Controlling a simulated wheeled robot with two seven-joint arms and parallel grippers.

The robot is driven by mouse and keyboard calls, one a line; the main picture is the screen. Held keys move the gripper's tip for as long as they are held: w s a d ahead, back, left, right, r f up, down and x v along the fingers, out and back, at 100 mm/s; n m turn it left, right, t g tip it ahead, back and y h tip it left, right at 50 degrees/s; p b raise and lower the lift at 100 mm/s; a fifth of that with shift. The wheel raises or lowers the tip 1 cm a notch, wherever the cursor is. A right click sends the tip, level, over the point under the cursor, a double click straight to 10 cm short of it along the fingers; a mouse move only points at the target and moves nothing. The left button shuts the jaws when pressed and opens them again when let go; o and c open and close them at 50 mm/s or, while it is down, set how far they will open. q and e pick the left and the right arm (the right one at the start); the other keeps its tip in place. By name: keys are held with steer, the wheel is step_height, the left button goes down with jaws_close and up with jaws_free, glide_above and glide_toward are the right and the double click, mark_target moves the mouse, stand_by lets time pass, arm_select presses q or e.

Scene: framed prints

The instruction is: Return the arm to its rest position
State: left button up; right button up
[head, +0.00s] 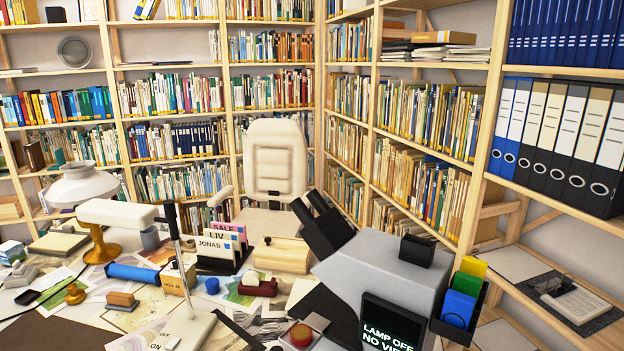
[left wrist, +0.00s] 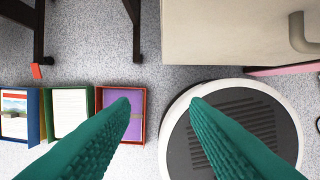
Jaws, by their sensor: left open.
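My left gripper (left wrist: 160,102) shows in the left wrist view as two ribbed green fingers, spread apart with nothing between their tips. It points down over a speckled grey floor (left wrist: 205,72). Three open frames or shallow boxes lie at lower left: a blue one with a picture (left wrist: 14,108), a green one with a white sheet (left wrist: 69,103), and a red one with a purple inside (left wrist: 118,97). The left finger covers part of the green and red ones. Neither arm shows in the head view, and my right gripper is not seen.
A white round thing with a dark ridged top (left wrist: 240,112) is partly behind the right finger. A beige cabinet (left wrist: 235,30) and dark legs (left wrist: 137,40) stand nearby. The head view shows a crowded desk with a lamp (head: 82,188), a microscope-like device (head: 375,275) and bookshelves (head: 175,65).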

arm_select(q)
steer(key=s+a+f+g, duration=0.1)
steer(key=s+a+f, duration=0.2)
steer(key=s+f, duration=1.4)
